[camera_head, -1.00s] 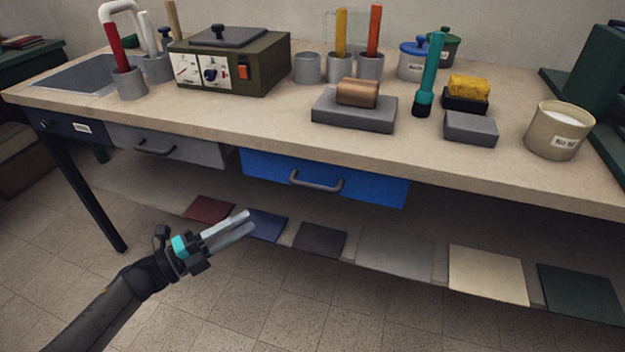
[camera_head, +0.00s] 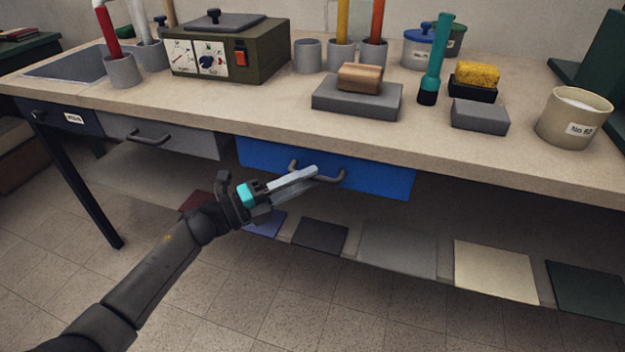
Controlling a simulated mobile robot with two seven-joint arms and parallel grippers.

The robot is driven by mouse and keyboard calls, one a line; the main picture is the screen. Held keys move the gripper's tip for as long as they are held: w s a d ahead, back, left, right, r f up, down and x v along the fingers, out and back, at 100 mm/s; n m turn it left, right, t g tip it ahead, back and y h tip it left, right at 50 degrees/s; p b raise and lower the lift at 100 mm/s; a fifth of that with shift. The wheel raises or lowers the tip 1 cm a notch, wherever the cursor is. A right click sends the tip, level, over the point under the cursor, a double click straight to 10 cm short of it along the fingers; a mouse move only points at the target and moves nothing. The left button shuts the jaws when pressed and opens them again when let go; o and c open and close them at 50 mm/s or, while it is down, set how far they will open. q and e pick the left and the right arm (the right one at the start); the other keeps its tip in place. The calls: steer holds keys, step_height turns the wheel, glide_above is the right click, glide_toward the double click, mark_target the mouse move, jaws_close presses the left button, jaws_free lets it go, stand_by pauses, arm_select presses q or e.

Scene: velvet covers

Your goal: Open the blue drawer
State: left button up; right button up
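The blue drawer (camera_head: 384,182) is shut under the front edge of the workbench, in the middle of the head view. Its grey bar handle (camera_head: 330,178) sits on the drawer front. My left gripper (camera_head: 312,174) comes in from the lower left, and its fingertips overlap the left part of the handle in the picture. Whether they touch the handle or are around it I cannot tell. The fingers look close together, and any gap between them is hard to make out. My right gripper is out of view.
A grey drawer (camera_head: 185,139) is shut to the left of the blue one. A lower shelf holds several coloured flat squares, such as a cream one (camera_head: 495,270). The bench top (camera_head: 250,112) carries a green control box (camera_head: 230,50), a wood-topped block and pots.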

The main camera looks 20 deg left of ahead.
arm_select(q)
steer(key=shift+x, duration=0.95)
jaws_close()
stand_by(0.8)
